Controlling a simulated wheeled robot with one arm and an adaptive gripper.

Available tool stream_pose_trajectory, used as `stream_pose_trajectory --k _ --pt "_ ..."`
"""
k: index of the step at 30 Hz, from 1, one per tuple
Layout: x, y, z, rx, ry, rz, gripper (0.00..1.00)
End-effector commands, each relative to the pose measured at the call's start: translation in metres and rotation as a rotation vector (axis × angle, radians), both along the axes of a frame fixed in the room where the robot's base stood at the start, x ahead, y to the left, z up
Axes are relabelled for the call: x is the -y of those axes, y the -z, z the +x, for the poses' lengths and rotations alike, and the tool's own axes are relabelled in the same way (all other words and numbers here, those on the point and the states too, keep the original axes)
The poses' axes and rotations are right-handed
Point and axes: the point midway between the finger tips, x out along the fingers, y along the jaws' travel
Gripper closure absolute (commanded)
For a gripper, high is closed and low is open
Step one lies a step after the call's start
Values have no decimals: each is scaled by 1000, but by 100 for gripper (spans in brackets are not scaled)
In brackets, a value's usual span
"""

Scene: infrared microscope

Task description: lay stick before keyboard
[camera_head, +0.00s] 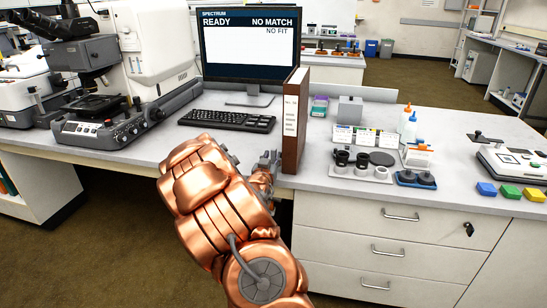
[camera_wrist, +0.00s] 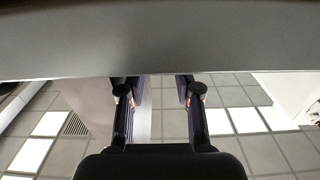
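The black keyboard (camera_head: 226,120) lies on the bench in front of the monitor. I cannot make out a stick in either view. My gripper (camera_head: 268,160) is at the bench's front edge, right of and nearer than the keyboard, close to the left side of a tall brown binder. My copper arm hides part of the bench edge. In the wrist view my gripper's two fingers (camera_wrist: 159,92) stand apart, with nothing visible held between them. A broad grey surface (camera_wrist: 160,40) fills the top of that view just beyond the fingertips; I cannot tell what it is.
The brown binder (camera_head: 295,122) stands upright right of my gripper. The monitor (camera_head: 250,45) is behind the keyboard. A microscope (camera_head: 110,120) stands left. Dropper bottles (camera_head: 409,125), a grey tray (camera_head: 360,173) and colored blocks (camera_head: 510,192) are right. Bare bench shows before the keyboard.

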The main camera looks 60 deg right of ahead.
Motion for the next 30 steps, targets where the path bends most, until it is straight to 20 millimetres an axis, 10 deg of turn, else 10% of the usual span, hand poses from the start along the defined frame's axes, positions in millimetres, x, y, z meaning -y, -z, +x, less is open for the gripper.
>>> stream_pose_trajectory --k 20,30 --pt "34 -2 15 0 0 1 67" --pt "34 -2 15 0 0 1 99"
